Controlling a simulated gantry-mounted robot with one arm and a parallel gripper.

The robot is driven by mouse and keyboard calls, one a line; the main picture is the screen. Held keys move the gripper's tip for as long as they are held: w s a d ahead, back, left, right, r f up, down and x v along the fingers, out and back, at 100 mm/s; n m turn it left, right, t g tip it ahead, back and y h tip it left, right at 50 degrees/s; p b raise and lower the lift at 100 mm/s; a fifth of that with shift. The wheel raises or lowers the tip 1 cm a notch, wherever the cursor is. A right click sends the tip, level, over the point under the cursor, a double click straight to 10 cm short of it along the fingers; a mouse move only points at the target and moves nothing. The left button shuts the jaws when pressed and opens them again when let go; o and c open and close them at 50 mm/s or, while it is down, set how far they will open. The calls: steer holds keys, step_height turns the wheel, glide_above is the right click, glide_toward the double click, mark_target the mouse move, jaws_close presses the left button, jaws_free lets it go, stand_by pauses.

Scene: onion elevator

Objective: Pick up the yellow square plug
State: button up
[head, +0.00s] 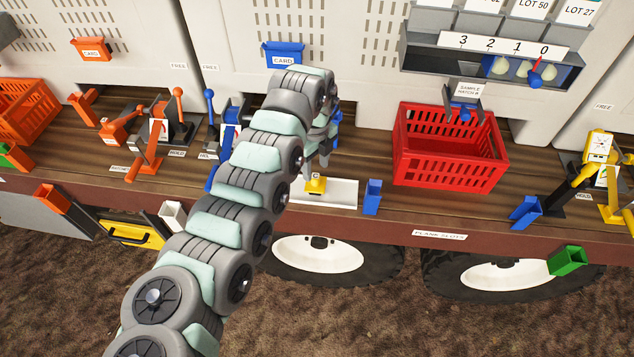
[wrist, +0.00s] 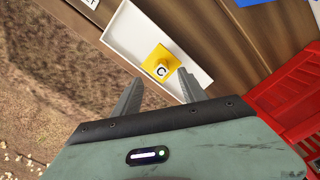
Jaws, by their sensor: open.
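The yellow square plug (head: 316,184) sits on a shallow white tray (head: 342,193) on the wooden plank shelf, near its front edge. In the head view my arm's end hangs just above the plug, and the fingertips are partly hidden.
A red crate (head: 450,163) stands right of the tray. A blue open holder (head: 372,197) stands at the tray's right end. Orange and blue levers (head: 209,108) stand to the left, and yellow-black fixtures (head: 599,150) stand far right. The plank between tray and crate is mostly clear.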

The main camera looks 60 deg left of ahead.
mark_target(316, 176)
steer(key=shift+w+f+p, duration=0.1)
steer(key=shift+f+p, duration=0.6)
steer(key=shift+f, duration=2.1)
jaws_close()
